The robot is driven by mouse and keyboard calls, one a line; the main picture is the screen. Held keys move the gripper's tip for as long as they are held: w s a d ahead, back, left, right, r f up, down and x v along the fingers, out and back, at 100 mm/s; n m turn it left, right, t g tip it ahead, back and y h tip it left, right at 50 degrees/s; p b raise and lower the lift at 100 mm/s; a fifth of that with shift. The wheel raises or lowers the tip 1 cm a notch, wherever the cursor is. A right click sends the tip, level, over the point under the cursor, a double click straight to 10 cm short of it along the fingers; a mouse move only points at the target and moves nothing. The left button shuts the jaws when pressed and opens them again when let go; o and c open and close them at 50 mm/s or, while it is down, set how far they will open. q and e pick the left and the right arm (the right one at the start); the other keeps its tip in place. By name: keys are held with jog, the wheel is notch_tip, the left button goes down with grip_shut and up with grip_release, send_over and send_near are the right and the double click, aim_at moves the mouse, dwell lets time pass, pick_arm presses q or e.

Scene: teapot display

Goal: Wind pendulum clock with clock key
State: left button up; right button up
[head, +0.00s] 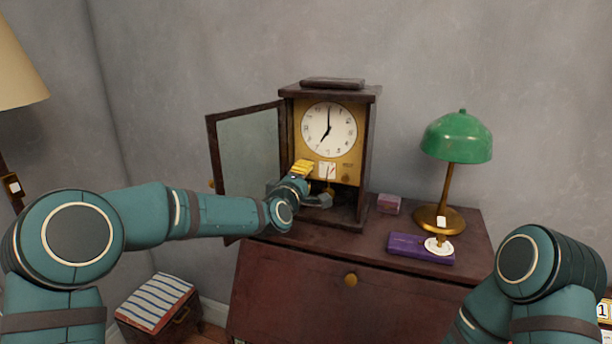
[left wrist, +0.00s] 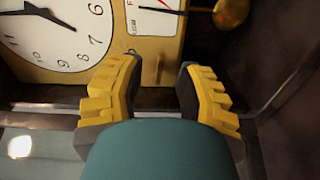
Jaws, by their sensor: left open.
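The pendulum clock (head: 328,128) stands on the desk with its glass door (head: 248,150) swung open to the left. Its white dial shows above a small gauge; the dial also shows in the left wrist view (left wrist: 55,35). My left gripper (head: 315,186) is inside the open case, below the dial. The brass pendulum bob (left wrist: 231,13) is beyond the fingers, to the right. My right gripper is out of view.
The clock stands on a dark wooden desk (head: 300,290). To its right are a small pinkish box (head: 389,204), a green lamp (head: 457,137) and a purple box (head: 405,246) with a white round item (head: 438,246). A striped-top box (head: 155,302) is on the floor.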

pick_arm(q)
jog(key=shift+w+d, duration=0.25)
jog(key=shift+w, duration=0.4)
grip_shut()
jog(key=m+b, duration=0.1)
jog(key=m, duration=0.4)
jog(key=shift+m, duration=0.3)
grip_release()
jog(key=shift+f, duration=0.1)
